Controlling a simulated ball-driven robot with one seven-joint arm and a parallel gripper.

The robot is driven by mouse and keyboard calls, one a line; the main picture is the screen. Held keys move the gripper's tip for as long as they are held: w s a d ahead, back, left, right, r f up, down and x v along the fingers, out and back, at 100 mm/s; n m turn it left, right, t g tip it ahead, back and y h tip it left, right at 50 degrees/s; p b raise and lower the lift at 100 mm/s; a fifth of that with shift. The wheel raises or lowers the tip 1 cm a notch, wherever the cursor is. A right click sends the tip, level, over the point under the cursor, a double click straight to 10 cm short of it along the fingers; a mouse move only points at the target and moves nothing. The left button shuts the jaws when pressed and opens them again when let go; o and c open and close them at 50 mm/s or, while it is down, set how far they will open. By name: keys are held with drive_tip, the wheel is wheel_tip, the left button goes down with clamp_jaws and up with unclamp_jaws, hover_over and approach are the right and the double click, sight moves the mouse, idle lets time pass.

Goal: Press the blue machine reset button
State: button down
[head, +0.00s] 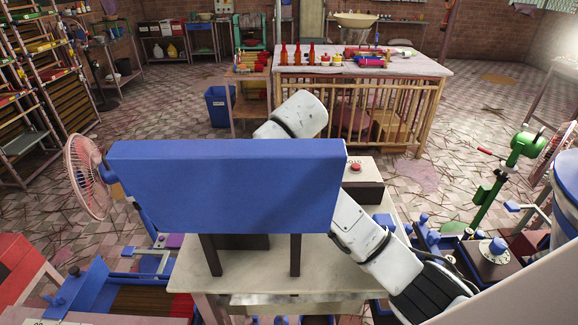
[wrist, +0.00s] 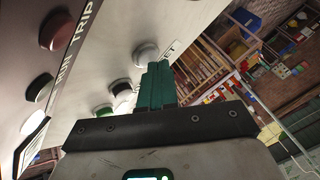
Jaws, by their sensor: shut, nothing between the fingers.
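The blue machine (head: 225,185) stands on a pale table in the middle of the head view, its back toward that camera. In the wrist view a pale control panel (wrist: 100,55) slants across the left. A pale grey button (wrist: 147,52) sits on it beside lettering that ends in "ET", the rest covered. My gripper (wrist: 156,68) shows its teal fingers shut together and empty. Their tips are right at the pale button's lower edge in the picture; I cannot tell whether they touch it. In the head view my arm reaches behind the blue machine, which hides the gripper.
Red (wrist: 63,30), black (wrist: 37,90) and green (wrist: 103,110) buttons sit on the same panel. A box with a red button (head: 355,167) stands right of the blue machine. A pink fan (head: 88,175) stands left. A table with red bottles (head: 297,54) is behind.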

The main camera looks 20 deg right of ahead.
idle(0.4)
drive_tip(key=shift+r+p, duration=0.85)
drive_tip(key=shift+p, duration=0.15)
wheel_tip(320, 180, up, 5)
drive_tip(key=p, duration=0.4)
idle(0.5)
